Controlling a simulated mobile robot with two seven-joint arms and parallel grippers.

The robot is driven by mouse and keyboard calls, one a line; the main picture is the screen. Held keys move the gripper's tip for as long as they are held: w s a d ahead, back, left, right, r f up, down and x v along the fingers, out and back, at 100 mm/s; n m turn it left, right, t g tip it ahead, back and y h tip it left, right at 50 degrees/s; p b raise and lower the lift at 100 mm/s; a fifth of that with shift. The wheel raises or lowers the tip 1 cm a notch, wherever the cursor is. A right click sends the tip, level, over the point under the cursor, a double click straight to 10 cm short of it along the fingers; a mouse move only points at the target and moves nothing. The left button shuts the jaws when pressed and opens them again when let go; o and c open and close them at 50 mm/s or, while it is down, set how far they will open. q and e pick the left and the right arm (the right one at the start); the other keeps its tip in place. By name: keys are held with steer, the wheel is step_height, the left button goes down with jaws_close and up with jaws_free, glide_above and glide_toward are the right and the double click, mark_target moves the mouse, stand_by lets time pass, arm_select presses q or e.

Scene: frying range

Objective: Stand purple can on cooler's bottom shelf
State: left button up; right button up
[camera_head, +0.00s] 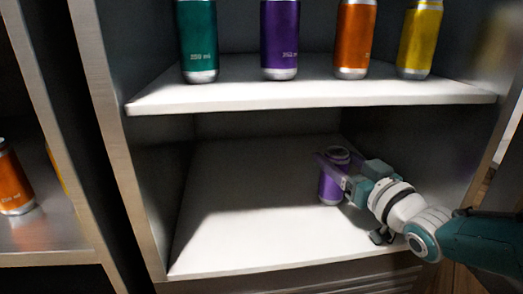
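A purple can (332,186) is upright at the cooler's bottom shelf (235,225), right of the middle. My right gripper (335,172) reaches in from the right with its fingers around the can's upper part. The fingers appear to be on either side of the can, and part of its right side is hidden by the gripper. The can's base looks at or very near the shelf surface; I cannot tell whether it touches. My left gripper is not in view.
The upper shelf (300,97) holds a teal can (198,40), another purple can (280,38), an orange can (355,38) and a yellow can (420,40). Another orange can (12,180) stands in the compartment at left. The bottom shelf is otherwise clear.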

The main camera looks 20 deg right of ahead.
steer(key=o, duration=0.4)
steer(key=shift+o, duration=0.2)
